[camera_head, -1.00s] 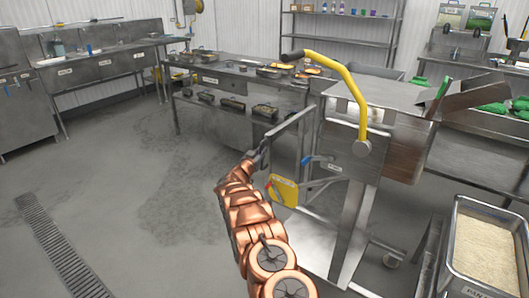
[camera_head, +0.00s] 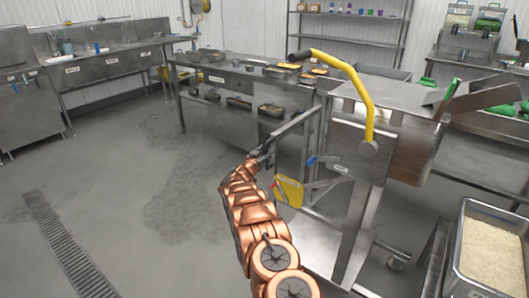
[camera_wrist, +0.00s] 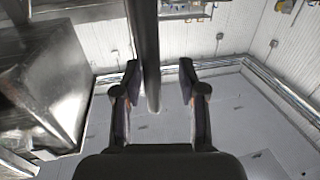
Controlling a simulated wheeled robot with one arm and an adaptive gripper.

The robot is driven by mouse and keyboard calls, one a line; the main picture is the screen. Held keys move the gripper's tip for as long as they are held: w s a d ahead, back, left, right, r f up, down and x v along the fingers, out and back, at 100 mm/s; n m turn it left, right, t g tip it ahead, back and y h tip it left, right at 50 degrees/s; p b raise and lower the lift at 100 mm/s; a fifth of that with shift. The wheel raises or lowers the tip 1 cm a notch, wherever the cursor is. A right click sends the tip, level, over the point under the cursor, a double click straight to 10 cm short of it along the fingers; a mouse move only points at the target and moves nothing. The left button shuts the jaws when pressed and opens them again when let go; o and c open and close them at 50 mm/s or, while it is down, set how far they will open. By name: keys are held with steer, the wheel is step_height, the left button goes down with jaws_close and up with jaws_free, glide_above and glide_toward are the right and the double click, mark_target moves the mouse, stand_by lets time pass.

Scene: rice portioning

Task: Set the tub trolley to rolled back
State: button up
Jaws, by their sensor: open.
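A steel rice tub (camera_head: 463,262), which may be the one on the tub trolley, stands at the lower right of the head view; what carries it is mostly hidden. A steel stand (camera_head: 355,235) with a hopper and a yellow lever (camera_head: 357,90) stands left of it. A long steel bar (camera_head: 295,125) runs from the stand towards my gripper (camera_head: 258,157). In the wrist view my gripper (camera_wrist: 158,85) is open, with a dark bar (camera_wrist: 150,60) between its fingers. I cannot tell whether the fingers touch it.
A yellow plate (camera_head: 290,192) and a blue-tipped handle (camera_head: 325,163) sit on the stand near my arm. A steel table (camera_head: 220,90) with trays stands behind. The floor (camera_head: 130,190) to the left is clear, with a drain grate (camera_head: 68,245).

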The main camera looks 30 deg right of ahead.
steer(key=shift+s, duration=0.1)
steer(key=v, duration=1.2)
stand_by(0.4)
